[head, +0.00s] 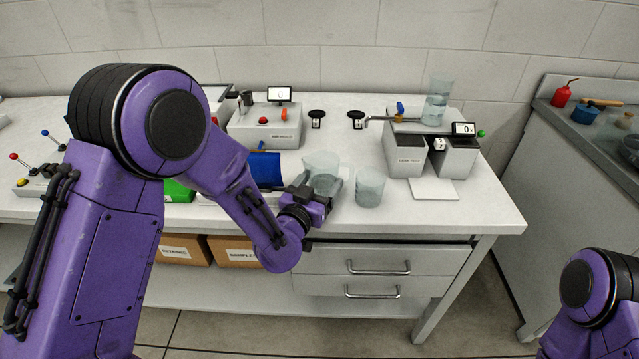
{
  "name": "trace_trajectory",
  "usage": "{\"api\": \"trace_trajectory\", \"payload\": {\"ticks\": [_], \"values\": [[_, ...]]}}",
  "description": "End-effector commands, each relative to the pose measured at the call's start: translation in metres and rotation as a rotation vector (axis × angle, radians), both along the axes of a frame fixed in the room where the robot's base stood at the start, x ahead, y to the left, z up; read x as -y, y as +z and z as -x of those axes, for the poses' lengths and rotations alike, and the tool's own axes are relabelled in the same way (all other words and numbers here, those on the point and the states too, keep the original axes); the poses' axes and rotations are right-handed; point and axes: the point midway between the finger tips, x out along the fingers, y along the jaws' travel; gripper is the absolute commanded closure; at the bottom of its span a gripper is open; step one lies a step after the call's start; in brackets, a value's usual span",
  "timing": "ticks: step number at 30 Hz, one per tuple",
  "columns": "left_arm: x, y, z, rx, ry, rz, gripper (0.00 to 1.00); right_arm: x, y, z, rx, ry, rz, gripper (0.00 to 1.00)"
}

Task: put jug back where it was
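A clear, wide-mouthed jug (321,165) is near the front of the white bench, in the middle of the head view. My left gripper (322,188) is at the jug with a dark finger on each side of its lower part, and it appears shut on it. The fingers hide the jug's base, so I cannot tell whether it touches the bench. A second clear vessel (369,188) stands upright on the bench just right of the jug. My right arm shows only at the lower right corner; its gripper is out of view.
A grey two-block device (408,160) with a display stands at the right, with a clear cylinder (437,103) on top and a white pad (433,189) in front. A grey box (264,130) stands behind. Blue (265,168) and green (178,191) bins are left of the jug.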

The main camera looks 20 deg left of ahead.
Motion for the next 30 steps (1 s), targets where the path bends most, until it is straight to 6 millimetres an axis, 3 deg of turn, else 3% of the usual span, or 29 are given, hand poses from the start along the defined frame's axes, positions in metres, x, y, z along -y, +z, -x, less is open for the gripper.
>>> {"api": "trace_trajectory", "payload": {"ticks": [11, 14, 21, 24, 30], "values": [[0.0, 0.005, 0.003, -0.001, 0.0, 0.0, 0.22, 0.0, 0.004, 0.0, 0.0, 0.0, 0.0, 0.57], [-0.002, 0.002, 0.023, -0.003, -0.002, -0.001, 0.22, 0.0, -0.002, 0.0, 0.0, 0.0, 0.0, 0.57], [-0.01, 0.002, 0.092, -0.002, -0.001, -0.003, 0.22, 0.0, -0.015, 0.0, 0.0, 0.0, 0.0, 0.57], [-0.011, 0.012, 0.104, -0.006, -0.002, -0.008, 0.22, 0.0, 0.019, 0.0, -0.001, 0.0, -0.001, 0.57], [-0.013, 0.007, 0.118, -0.003, -0.001, -0.002, 0.22, 0.0, 0.032, 0.0, 0.0, 0.0, 0.0, 0.57]]}}
